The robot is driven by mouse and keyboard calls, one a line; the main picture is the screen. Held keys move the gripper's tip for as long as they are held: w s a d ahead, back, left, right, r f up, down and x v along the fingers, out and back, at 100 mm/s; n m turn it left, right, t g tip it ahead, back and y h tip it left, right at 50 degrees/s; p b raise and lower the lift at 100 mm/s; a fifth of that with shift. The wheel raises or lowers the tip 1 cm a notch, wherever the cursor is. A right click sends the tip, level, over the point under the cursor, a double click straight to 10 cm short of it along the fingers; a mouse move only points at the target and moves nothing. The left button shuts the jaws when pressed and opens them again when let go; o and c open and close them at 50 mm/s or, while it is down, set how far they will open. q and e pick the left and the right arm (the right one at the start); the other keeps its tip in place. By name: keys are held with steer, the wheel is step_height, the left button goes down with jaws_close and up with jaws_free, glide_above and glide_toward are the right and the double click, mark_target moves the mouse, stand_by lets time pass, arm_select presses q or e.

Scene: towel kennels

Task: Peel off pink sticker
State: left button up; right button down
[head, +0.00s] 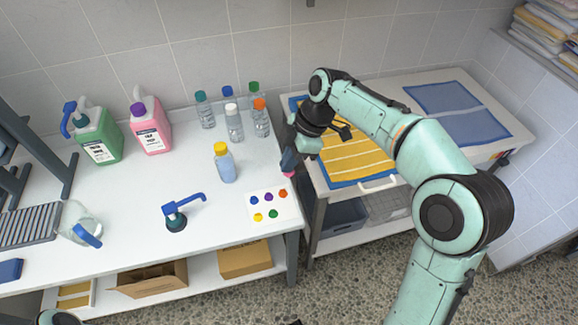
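The white sticker sheet (264,205) lies flat near the right front corner of the white table. It carries blue, purple, orange, yellow and green round stickers; no pink one shows on it. My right gripper (289,168) is above the table's right edge, up and to the right of the sheet and apart from it. It points down and looks shut, with the pink sticker (289,174) at its fingertips. My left gripper is not in view.
A light-blue bottle with a yellow cap (224,165) and a blue pump dispenser (177,213) stand left of the sheet. Several clear bottles (234,125) stand behind. A second table (407,92) with folded towels is at right, across a narrow gap.

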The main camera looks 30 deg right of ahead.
steer(key=shift+w+r+p, duration=0.1)
steer(key=shift+r+p, duration=1.05)
steer(key=shift+r, duration=0.65)
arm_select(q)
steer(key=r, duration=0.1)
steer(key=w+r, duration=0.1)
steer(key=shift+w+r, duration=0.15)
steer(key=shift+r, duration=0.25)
